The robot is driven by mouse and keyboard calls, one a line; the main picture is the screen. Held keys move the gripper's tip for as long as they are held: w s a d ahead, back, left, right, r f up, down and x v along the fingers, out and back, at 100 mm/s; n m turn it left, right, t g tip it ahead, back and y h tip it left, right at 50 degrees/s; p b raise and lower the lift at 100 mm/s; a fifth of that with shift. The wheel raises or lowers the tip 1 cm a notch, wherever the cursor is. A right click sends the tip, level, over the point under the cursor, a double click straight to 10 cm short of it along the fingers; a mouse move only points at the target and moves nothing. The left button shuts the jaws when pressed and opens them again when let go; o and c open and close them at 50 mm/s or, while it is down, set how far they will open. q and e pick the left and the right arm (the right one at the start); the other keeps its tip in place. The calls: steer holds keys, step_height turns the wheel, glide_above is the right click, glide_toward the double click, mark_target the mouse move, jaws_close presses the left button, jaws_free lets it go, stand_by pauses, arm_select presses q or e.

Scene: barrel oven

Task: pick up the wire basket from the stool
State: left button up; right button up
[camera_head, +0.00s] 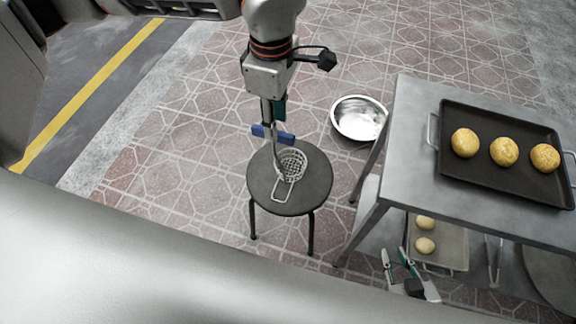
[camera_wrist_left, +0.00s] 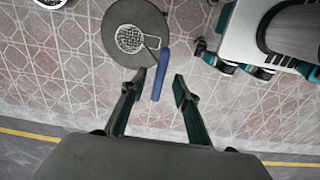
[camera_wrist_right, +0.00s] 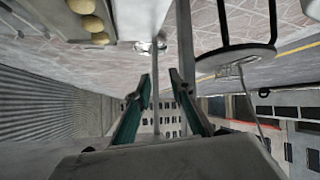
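In the left wrist view the basket (camera_wrist_left: 130,39) lies on the stool (camera_wrist_left: 113,20), beyond my fingertips. My left gripper (camera_head: 273,122) is above the stool's far side, near the basket; its fingers (camera_wrist_left: 159,77) are apart and hold nothing visible. A blue bar (camera_wrist_left: 160,74) shows between and beyond them; its depth is unclear. My right gripper (camera_head: 400,252) is open and empty, low beside the table. Its fingers (camera_wrist_right: 161,78) show apart in the right wrist view.
A metal table (camera_head: 410,160) to the right of the stool bears a dark tray (camera_head: 480,184) with three buns. A lower tray (camera_head: 450,245) holds more buns. A metal bowl (camera_head: 358,118) stands on the floor behind the stool. The floor left of the stool is clear.

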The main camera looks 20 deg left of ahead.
mark_target(285, 138)
arm_select(q)
step_height(285, 138, down, 5)
steer(key=shift+r, duration=0.1)
jaws_close()
steer(key=shift+r, duration=0.1)
stand_by(0.3)
